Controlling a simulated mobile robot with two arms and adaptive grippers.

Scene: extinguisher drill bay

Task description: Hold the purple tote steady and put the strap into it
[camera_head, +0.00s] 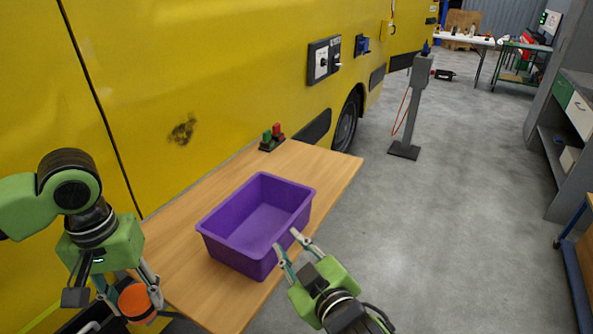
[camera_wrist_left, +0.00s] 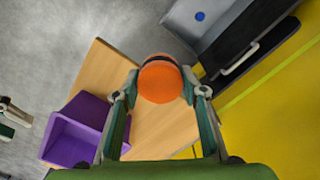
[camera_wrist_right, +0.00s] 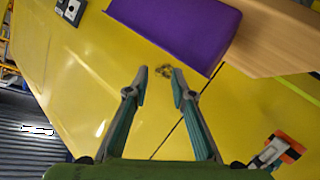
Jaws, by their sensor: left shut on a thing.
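The purple tote (camera_head: 258,218) stands upright and empty on the wooden table; it also shows in the left wrist view (camera_wrist_left: 76,133) and the right wrist view (camera_wrist_right: 190,28). The strap, an orange roll (camera_head: 135,303), is between the fingers of my left gripper (camera_head: 131,290), which is shut on it. In the left wrist view the strap (camera_wrist_left: 160,82) has a dark band at its far side. My left gripper is left of the tote, near the table's left end. My right gripper (camera_head: 285,240) is open and empty, with its fingertips close to the tote's near right wall.
The wooden table (camera_head: 178,262) runs along a yellow vehicle (camera_head: 200,80). A small holder with green and red items (camera_head: 272,137) sits at the table's far end. A dark drawer unit (camera_wrist_left: 235,50) is beside the left gripper. A grey post (camera_head: 415,105) stands beyond the table.

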